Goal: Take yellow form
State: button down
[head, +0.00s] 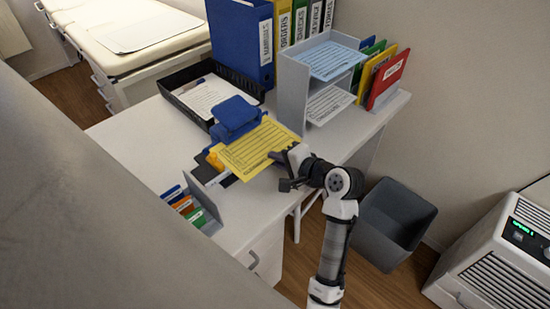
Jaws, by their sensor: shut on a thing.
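The yellow form (258,148) is a printed yellow sheet in the middle of the head view. My gripper (287,163) is at the sheet's right edge and is shut on it. The sheet lies over part of a small stand with blue (236,115) and orange parts near the desk's front edge. I cannot tell whether the sheet touches the stand. The fingertips are small in this view and partly hidden by the sheet and the wrist.
Colored cards in a holder (202,218) stand at the front left of the white desk (125,150). A black tray (243,88) holds white paper. A grey shelf (293,90) and binders (240,45) stand behind. A grey bin (395,225) is on the floor.

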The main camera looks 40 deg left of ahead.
jog(key=shift+r+p, duration=0.15)
jog(key=shift+p, duration=0.45)
jog(key=shift+d, duration=0.15)
jog(key=shift+s+d+p, duration=0.2)
jog(key=shift+d+p, duration=0.1)
jog(key=shift+d, duration=0.9)
jog(key=shift+s+d+p, duration=0.15)
jog(key=shift+d+p, duration=0.1)
jog(key=shift+d, duration=0.9)
jog(key=d+f+p+v, duration=0.1)
jog(key=p+v, duration=0.3)
jog(key=v, duration=0.7)
jog(key=shift+f, duration=0.7)
